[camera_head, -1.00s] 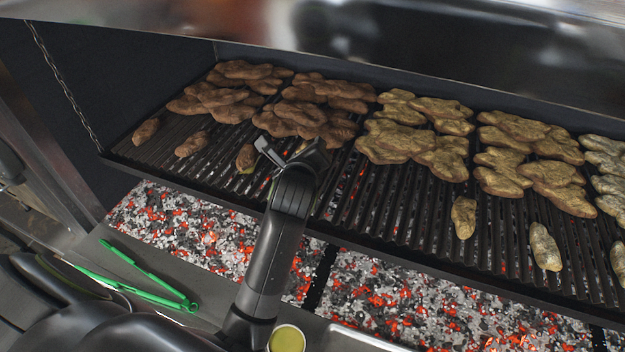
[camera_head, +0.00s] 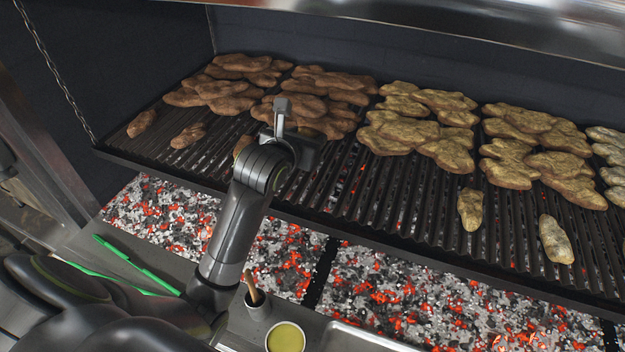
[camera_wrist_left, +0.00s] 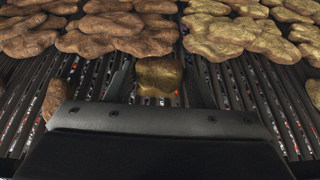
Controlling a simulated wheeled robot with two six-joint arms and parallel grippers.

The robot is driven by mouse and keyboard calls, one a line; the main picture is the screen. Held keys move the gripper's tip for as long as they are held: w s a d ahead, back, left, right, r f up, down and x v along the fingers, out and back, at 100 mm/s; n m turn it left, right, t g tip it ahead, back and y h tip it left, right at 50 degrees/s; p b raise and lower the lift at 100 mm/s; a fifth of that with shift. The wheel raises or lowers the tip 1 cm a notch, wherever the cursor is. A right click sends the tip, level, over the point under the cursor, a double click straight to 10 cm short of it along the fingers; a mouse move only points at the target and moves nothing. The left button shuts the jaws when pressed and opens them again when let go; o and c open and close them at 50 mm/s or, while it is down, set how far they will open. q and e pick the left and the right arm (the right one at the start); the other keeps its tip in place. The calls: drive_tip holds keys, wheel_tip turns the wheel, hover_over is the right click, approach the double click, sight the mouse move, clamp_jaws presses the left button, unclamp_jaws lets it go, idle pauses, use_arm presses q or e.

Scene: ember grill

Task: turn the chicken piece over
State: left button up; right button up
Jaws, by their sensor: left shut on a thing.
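My left gripper (camera_head: 284,122) reaches over the front part of the grill grate. In the left wrist view its two fingers (camera_wrist_left: 160,88) stand on either side of a small golden-brown chicken piece (camera_wrist_left: 158,75), and the gripper is shut on it. In the head view my wrist hides this piece wholly or mostly. Another brown piece (camera_head: 242,145) peeks out just left of my wrist; I cannot tell if it is the held one. In the left wrist view a separate brown piece (camera_wrist_left: 55,97) lies left of the gripper. My right gripper is not in view.
Dark brown meat clumps (camera_head: 215,92) lie behind on the left, golden ones (camera_head: 415,135) to the right. Small pieces (camera_head: 470,208) lie along the grate's front. Green tongs (camera_head: 135,262), a small cup (camera_head: 256,303) and a sauce bowl (camera_head: 286,338) are on the front ledge. Embers glow below.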

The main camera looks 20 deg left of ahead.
use_arm(q)
drive_tip(key=f+b, duration=0.1)
drive_tip(key=w+f+b, duration=0.1)
drive_tip(key=f, duration=0.1)
drive_tip(key=f+b, duration=0.2)
drive_tip(key=shift+w, duration=0.35)
drive_tip(key=shift+f+b, duration=0.4)
drive_tip(key=shift+r, duration=0.1)
drive_tip(key=o, duration=0.6)
drive_tip(key=shift+c, duration=0.2)
drive_tip(key=o, duration=0.6)
drive_tip(key=shift+c, duration=0.2)
